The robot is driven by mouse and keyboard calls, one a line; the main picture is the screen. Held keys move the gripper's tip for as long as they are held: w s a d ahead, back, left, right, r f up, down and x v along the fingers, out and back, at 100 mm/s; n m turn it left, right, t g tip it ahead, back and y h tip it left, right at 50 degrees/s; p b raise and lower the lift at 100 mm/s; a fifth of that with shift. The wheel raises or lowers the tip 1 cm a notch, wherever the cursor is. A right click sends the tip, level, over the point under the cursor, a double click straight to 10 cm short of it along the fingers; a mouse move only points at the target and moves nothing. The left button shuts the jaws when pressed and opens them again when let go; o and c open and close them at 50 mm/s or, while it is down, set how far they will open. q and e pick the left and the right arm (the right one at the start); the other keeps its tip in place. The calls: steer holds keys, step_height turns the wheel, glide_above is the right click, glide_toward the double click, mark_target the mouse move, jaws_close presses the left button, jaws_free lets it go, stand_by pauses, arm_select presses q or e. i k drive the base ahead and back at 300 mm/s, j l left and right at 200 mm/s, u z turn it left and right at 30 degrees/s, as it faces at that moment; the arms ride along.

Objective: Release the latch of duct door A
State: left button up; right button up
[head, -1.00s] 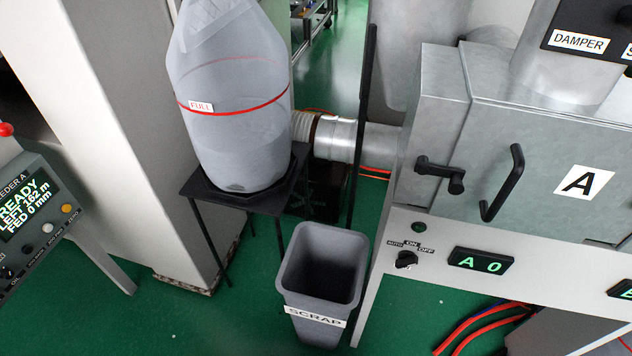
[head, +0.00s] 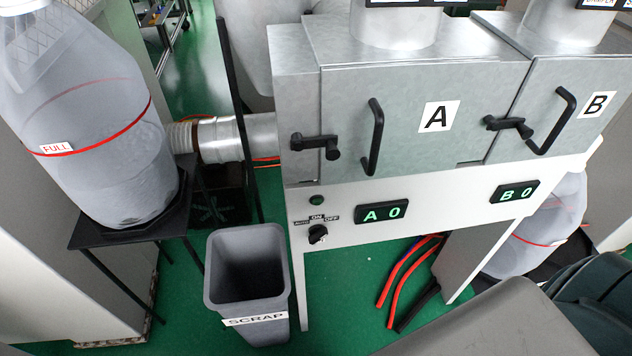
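Duct door A (head: 408,128) is a grey metal panel with a white "A" label, in the middle of the head view. It looks closed. Its black latch (head: 318,146) sits at the door's left edge, with the lever lying across the seam. A black bar handle (head: 374,137) stands upright just right of the latch. Neither of my grippers shows in the head view.
Door B (head: 590,100) with its own latch (head: 509,125) is to the right. A grey scrap bin (head: 248,318) stands on the floor below left. A full bag (head: 100,130) rests on a black stand at left. A selector switch (head: 318,234) is below door A.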

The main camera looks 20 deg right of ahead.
mark_target(298, 144)
steer(key=k+l, duration=0.15)
steer(key=l, duration=0.3)
steer(key=k+l+z, duration=0.15)
steer(key=l, duration=0.3)
steer(key=k+l, duration=0.1)
steer(key=l, duration=0.35)
steer(key=k+l+z, duration=0.15)
steer(key=l, duration=0.35)
steer(key=k+l, duration=0.1)
steer(key=l, duration=0.35)
steer(key=z, duration=0.05)
